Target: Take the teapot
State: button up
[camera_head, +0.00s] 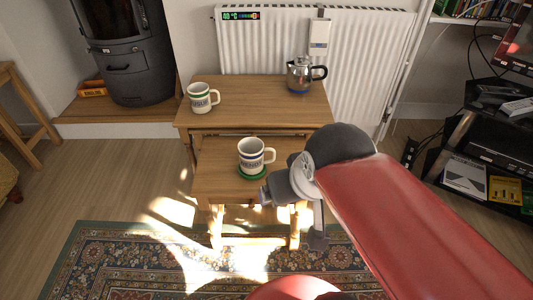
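The teapot (300,75) is a small silver and glass pot with a black handle on its right side and a blue band at its base. It stands upright near the back right corner of the upper wooden table (243,103). My red arm reaches in from the lower right. Its end, with my gripper (312,236), is low in front of the tables, well short of the teapot and apart from it. The arm's dark end hides part of the gripper, and I cannot make out its fingers clearly.
A white mug (202,98) stands at the upper table's left. Another mug (251,157) sits on a green coaster (251,174) on the lower table (215,180). A white radiator (365,75) is behind. Black shelves (480,150) stand right, a stove (125,60) left. A patterned rug (110,262) lies in front.

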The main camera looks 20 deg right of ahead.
aim_at(298, 78)
jog(key=i+j+z, duration=0.45)
jog(key=i+j, duration=0.3)
jog(key=j, duration=0.1)
